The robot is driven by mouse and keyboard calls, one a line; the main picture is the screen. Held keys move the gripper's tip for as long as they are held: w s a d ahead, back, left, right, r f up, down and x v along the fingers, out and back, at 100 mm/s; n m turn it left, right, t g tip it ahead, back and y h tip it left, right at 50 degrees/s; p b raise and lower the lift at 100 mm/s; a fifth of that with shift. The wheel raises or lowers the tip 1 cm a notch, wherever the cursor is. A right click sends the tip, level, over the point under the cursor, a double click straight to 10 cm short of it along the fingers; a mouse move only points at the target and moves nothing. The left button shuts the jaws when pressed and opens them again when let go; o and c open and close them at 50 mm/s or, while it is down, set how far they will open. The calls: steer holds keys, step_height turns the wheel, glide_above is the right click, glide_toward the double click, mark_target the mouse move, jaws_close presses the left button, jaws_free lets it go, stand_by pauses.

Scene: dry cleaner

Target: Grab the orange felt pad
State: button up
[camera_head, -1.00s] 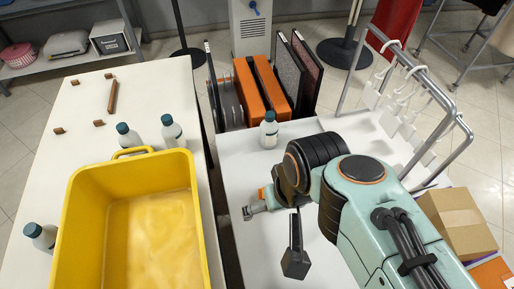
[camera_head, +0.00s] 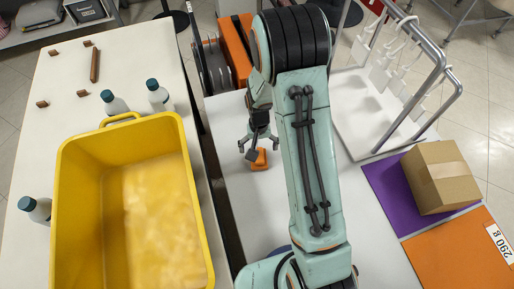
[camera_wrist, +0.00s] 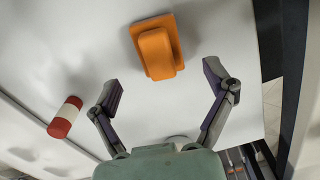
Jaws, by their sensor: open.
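The orange felt pad (camera_head: 260,160) is a small two-step orange block on the white table. In the wrist view the pad (camera_wrist: 158,52) lies at the top middle, ahead of my fingertips and roughly centred between them. My gripper (camera_head: 256,142) is above the table close to the pad, and in the head view it partly covers it. In the wrist view my gripper (camera_wrist: 163,80) has its two fingers spread wide, with nothing between the tips. I see no contact with the pad.
A red and white cylinder (camera_wrist: 65,117) lies left of my fingers in the wrist view. A yellow tub (camera_head: 65,200) stands on the left table with bottles. A metal rack (camera_head: 440,75), a cardboard box (camera_head: 440,178), a purple mat (camera_head: 385,195) and an orange mat (camera_head: 455,258) are right.

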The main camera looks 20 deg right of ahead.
steer(key=shift+f, duration=2)
steer(key=c, duration=1.2)
